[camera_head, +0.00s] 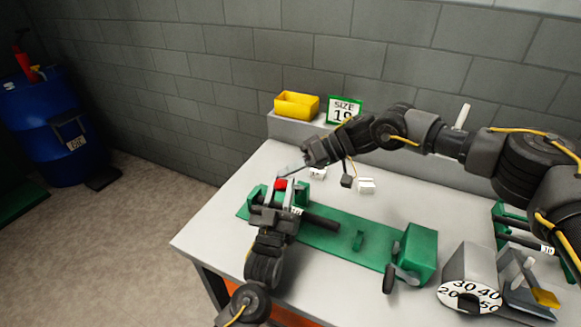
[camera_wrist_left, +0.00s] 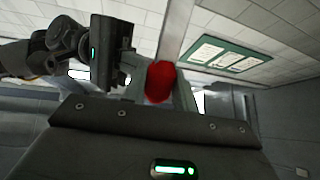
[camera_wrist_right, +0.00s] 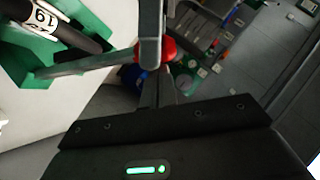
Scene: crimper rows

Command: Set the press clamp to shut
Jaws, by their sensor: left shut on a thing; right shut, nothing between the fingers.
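A green press fixture (camera_head: 330,240) lies along the table, with the red knob (camera_head: 281,184) of its clamp at the left end. My left gripper (camera_head: 280,192) is shut on the red knob, which shows between the fingers in the left wrist view (camera_wrist_left: 160,82). The knob also shows in the right wrist view (camera_wrist_right: 168,50), partly behind a grey bar. My right gripper (camera_head: 286,172) is shut and empty, close beside the knob; I cannot tell whether it touches. The clamp's lower parts are largely hidden by my left gripper.
A black handle (camera_head: 389,278) and green block (camera_head: 414,252) form the fixture's right end. A grey dial block (camera_head: 470,270) stands at the right. Small white pieces (camera_head: 366,186) lie behind the fixture.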

